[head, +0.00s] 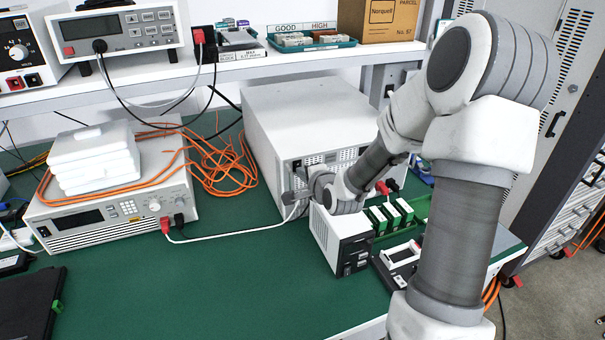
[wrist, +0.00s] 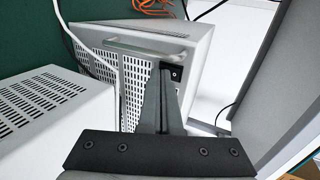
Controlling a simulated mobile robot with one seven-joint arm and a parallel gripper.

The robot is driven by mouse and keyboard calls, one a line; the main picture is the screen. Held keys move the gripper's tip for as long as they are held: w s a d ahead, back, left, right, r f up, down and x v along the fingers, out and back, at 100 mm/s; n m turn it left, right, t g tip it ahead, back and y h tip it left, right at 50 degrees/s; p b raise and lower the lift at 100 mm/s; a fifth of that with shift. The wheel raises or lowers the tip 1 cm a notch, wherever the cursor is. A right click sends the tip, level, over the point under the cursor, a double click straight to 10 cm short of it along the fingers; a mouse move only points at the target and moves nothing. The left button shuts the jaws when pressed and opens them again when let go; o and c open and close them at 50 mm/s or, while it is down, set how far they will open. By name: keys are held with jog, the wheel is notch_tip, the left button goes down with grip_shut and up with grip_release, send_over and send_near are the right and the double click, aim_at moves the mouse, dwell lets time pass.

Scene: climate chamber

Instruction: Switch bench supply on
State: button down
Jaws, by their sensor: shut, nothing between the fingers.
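A large white cased unit (head: 310,115) stands mid-bench; its vented front also shows in the wrist view (wrist: 135,75). A black rocker switch (wrist: 175,74) with a white mark sits on that front, near the handle. My gripper (head: 296,182) is at this front in the head view. In the wrist view my gripper (wrist: 168,70) is shut and empty, its fingertips right beside the switch and partly covering its left side. Whether they touch it, I cannot tell. A second supply-like unit (head: 110,215) with a display and knobs stands at the left.
A smaller white vented box (head: 338,240) stands just in front of the large unit, close to my wrist. A white cable (head: 215,236) runs to the left unit. Orange cables (head: 215,165) lie coiled behind. Green bench (head: 200,300) is clear in front.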

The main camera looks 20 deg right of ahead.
jog(key=shift+w+f, duration=0.2)
jog(key=shift+f, duration=0.1)
jog(key=shift+r, duration=0.15)
